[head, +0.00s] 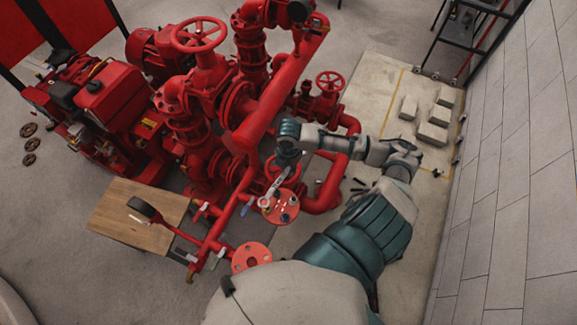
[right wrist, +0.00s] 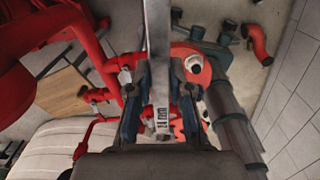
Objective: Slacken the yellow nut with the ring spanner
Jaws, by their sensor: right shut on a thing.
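The ring spanner (head: 274,182) is a slim silver bar held in my right gripper (head: 281,170), over the red pipework. In the right wrist view the spanner (right wrist: 158,35) runs up between the two fingers of my right gripper (right wrist: 160,80), with size marking near its lower end. The gripper is shut on it. A red round flange (head: 279,207) with several bolts or nuts lies just below the spanner; it also shows in the right wrist view (right wrist: 203,76). The yellow nut cannot be made out clearly, nor whether the spanner's ring is around it. My left gripper is out of view.
Red pump pipes (head: 270,95) and a handwheel (head: 199,34) stand behind the gripper. A wooden table top (head: 120,210) is at the left. Several pale blocks (head: 432,133) lie on the floor at the right, near the tiled wall (head: 510,170).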

